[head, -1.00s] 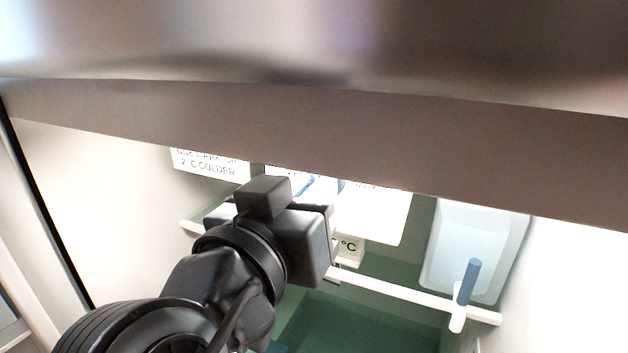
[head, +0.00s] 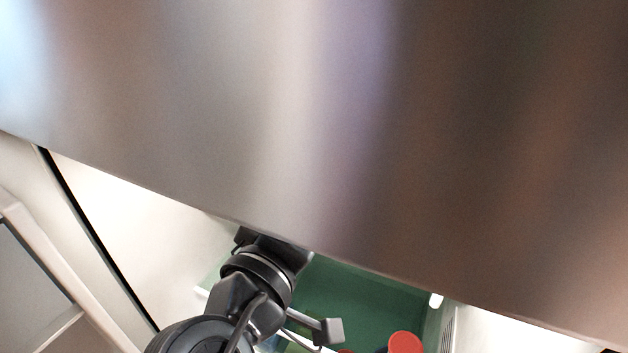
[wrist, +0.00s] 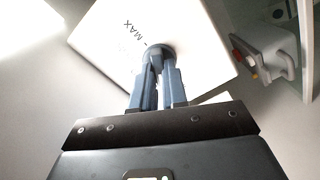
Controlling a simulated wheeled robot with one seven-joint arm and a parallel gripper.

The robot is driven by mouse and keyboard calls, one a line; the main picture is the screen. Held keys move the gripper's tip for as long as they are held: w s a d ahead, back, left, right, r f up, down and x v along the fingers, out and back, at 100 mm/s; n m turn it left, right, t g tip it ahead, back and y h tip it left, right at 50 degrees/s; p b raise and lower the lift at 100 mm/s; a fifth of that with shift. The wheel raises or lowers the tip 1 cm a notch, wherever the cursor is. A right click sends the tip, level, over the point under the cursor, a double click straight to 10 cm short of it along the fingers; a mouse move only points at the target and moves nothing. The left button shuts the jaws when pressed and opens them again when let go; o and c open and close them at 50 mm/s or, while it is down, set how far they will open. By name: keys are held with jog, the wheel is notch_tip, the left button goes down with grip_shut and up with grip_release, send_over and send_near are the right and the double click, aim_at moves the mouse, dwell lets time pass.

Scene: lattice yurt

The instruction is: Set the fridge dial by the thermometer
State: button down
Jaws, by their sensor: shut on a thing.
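In the wrist view a white dial plate (wrist: 105,40) fills the upper middle, tilted, with the word MAX and a short mark printed on it. A round dark blue dial knob (wrist: 160,50) stands on the plate, partly covered by the fingers. My gripper (wrist: 159,66) has its two blue-grey fingers closed on the knob. The knob's pointer direction cannot be told. In the head view my arm reaches into the fridge, and its gripper end is hidden behind the fridge's metal front. No thermometer reading can be read in either view now.
The broad metal fridge front (head: 300,120) blocks most of the head view. Below it show the green fridge interior (head: 345,305) and a red round lid (head: 405,342). A grey-white fitting (wrist: 268,52) with red and yellow spots is at the wrist view's right.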

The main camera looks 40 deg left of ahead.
jog(key=shift+f+n+p, duration=0.1)
jog(key=shift+n+p, duration=2.2)
jog(key=shift+n, duration=0.5)
jog(key=c, duration=1.1)
grip_release()
jog(key=shift+c, duration=0.2)
jog(key=b+v, duration=0.1)
jog(key=v, duration=0.7)
